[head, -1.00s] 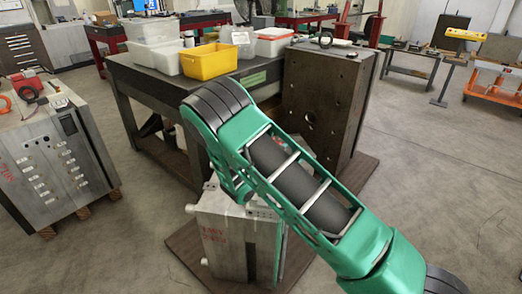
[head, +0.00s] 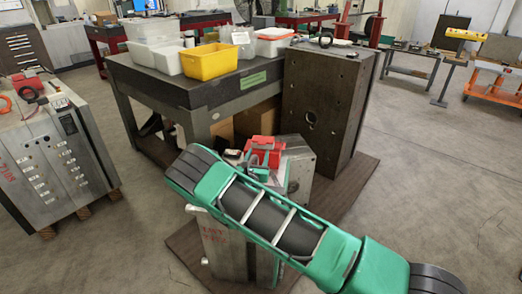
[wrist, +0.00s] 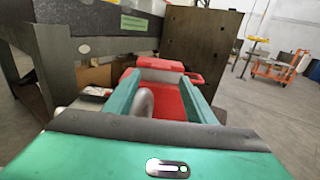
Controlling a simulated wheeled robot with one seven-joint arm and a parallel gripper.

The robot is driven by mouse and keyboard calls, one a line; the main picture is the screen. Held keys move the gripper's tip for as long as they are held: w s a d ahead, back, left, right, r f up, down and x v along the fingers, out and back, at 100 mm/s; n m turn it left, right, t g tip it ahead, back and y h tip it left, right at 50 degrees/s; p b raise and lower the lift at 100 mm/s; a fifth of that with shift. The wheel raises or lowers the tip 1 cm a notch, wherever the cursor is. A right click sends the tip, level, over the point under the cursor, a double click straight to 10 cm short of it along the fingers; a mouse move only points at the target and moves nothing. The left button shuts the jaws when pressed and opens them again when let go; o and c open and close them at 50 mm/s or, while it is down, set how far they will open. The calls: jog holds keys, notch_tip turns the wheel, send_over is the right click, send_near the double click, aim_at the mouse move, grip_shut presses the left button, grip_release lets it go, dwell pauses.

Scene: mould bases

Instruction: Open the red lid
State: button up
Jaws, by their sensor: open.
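The red lid (head: 265,146) shows on top of a metal mould base (head: 297,165) in the head view. In the wrist view the red lid (wrist: 150,70) lies straight ahead, with more red between and below my fingers. My gripper (wrist: 165,88) is open, its two green fingers spread on either side of the red part and a grey curved piece. I cannot tell whether the fingers touch the red part or how far the lid is raised. In the head view my arm hides the front of the mould base and much of my gripper.
A dark workbench (head: 150,82) with a yellow bin (head: 209,63) and pale bins stands behind. A tall dark steel block (head: 320,105) stands close at the right. Another mould base (head: 50,155) is at the left. Open floor lies at the right.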

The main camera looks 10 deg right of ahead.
aim_at(261, 144)
jog(key=x, duration=0.5)
jog(key=shift+w+d, duration=0.15)
jog(key=shift+w, duration=0.15)
grip_shut()
jog(key=shift+r, duration=0.1)
